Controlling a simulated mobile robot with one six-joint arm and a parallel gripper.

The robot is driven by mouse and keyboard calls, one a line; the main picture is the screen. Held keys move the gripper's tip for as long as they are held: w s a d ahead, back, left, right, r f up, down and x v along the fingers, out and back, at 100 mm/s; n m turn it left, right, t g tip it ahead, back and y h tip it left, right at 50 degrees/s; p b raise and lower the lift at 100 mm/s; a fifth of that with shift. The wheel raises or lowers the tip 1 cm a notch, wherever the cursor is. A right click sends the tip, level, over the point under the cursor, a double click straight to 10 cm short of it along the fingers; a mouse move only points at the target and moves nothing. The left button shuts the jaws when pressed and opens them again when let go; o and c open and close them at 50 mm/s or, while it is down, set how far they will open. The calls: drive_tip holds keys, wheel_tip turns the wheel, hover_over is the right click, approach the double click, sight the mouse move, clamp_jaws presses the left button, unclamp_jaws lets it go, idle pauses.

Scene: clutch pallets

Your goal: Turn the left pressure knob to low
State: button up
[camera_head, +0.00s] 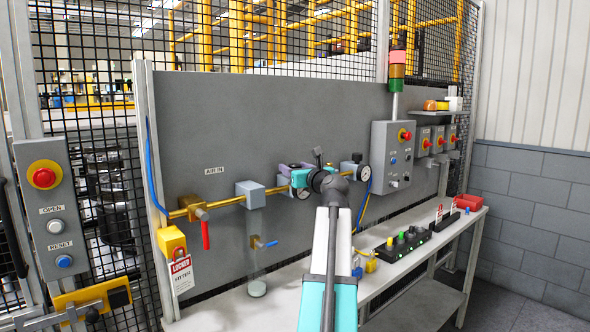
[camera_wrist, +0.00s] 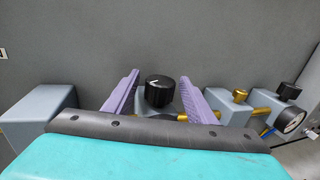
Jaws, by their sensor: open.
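The left pressure knob (camera_wrist: 160,92) is black and ribbed, with a white pointer mark on its top face, on a grey-blue regulator body. My gripper (camera_wrist: 160,77) has its two purple fingers apart, one on each side of the knob. Gaps show between the fingers and the knob. In the head view my gripper (camera_head: 297,167) is at the panel's brass air pipe and hides most of the left regulator. The right pressure knob (camera_wrist: 288,90) is black and sits on a second regulator with a round gauge (camera_wrist: 291,121).
A grey-blue box (camera_head: 250,194) sits on the pipe to the left, beside a red-handled valve (camera_head: 204,230). A brass fitting (camera_wrist: 239,95) stands right of the fingers. A control box (camera_head: 391,160) is further right. The bench (camera_head: 420,240) runs below.

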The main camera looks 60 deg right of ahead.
drive_tip(key=c, duration=1)
drive_tip(key=shift+c, duration=0.2)
drive_tip(key=shift+d+n+t+y, duration=0.1)
drive_tip(key=shift+n+t+y, duration=0.3)
drive_tip(key=shift+y, duration=0.1)
drive_tip(key=shift+d+n+t+y, duration=0.1)
drive_tip(key=shift+n+t+y, duration=0.5)
drive_tip(key=shift+n+y, duration=0.65)
drive_tip(key=n+y+p, duration=0.1)
drive_tip(key=n+y, duration=0.1)
drive_tip(key=y, duration=0.2)
drive_tip(key=n+t+y+p, duration=0.1)
drive_tip(key=n+y, duration=0.1)
drive_tip(key=y, duration=0.2)
drive_tip(key=shift+r+p, duration=0.15)
drive_tip(key=shift+p, duration=0.25)
drive_tip(key=n+g+y+p, duration=0.1)
drive_tip(key=n+y+p, duration=0.1)
drive_tip(key=y, duration=0.1)
drive_tip(key=n+g+y+p, duration=0.1)
drive_tip(key=n+y+p, duration=0.1)
drive_tip(key=y+p, duration=0.1)
drive_tip(key=shift+n+y, duration=0.25)
drive_tip(key=shift+n, duration=0.1)
drive_tip(key=shift+n+g+y+p, duration=0.55)
drive_tip(key=shift+y+p, duration=0.25)
drive_tip(key=shift+p, duration=0.4)
drive_tip(key=shift+a+f+n+y+p, duration=0.2)
drive_tip(key=shift+n+y+p, duration=0.15)
drive_tip(key=shift+y+p, duration=0.1)
